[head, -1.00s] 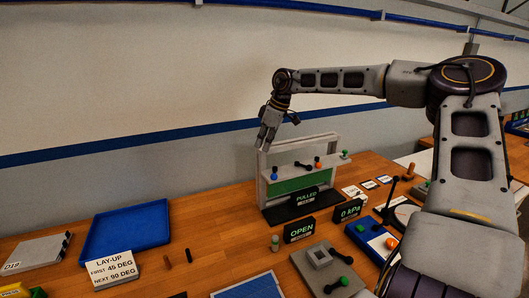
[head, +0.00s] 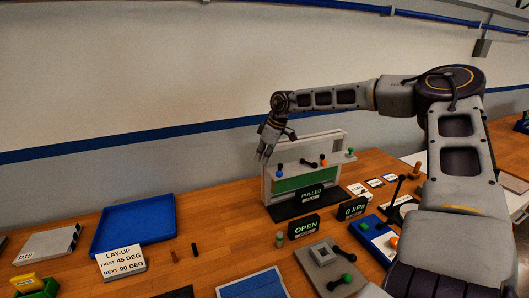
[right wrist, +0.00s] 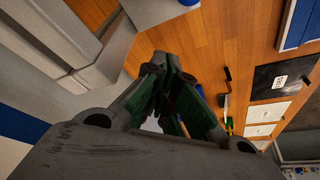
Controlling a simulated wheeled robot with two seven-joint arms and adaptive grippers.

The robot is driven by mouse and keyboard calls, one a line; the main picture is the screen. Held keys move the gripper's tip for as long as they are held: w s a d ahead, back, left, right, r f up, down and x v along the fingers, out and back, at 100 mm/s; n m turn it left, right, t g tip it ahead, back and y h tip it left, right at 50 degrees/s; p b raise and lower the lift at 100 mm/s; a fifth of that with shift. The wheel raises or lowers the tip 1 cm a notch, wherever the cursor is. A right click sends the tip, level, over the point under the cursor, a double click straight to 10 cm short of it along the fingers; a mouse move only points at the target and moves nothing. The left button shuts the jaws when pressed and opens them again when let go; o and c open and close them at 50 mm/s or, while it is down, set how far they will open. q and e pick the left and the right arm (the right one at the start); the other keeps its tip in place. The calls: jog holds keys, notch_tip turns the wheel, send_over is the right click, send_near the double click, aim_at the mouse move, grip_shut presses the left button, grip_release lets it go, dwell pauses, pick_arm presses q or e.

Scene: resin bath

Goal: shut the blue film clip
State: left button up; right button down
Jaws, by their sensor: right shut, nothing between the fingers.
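A grey rack (head: 267,187) stands at the back of the bench, with a green panel and small levers with coloured knobs on its upper bar. The blue knob (head: 279,173) at its left end, on a short dark stem, appears to be the blue film clip's. Its exact clip position is too small to tell. My right gripper (head: 264,154) is shut and empty, pointing down by the rack's upper left corner, above and left of the blue knob. Whether it touches the rack is unclear. In the right wrist view its fingers (right wrist: 170,100) are together. My left gripper is out of view.
An orange knob (head: 323,160) and a green knob (head: 350,151) lie along the bar to the right. A PULLED sign (head: 313,193) and an OPEN sign (head: 305,227) stand in front.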

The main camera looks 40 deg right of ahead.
aim_at(279, 171)
jog(key=shift+s+d+f+p, duration=0.45)
jog(key=shift+s+f+p, duration=0.1)
jog(key=shift+s+f, duration=0.15)
jog(key=shift+s+d+f+p, duration=0.4)
jog(key=shift+s+f+p, duration=0.15)
jog(key=shift+s+f, duration=0.15)
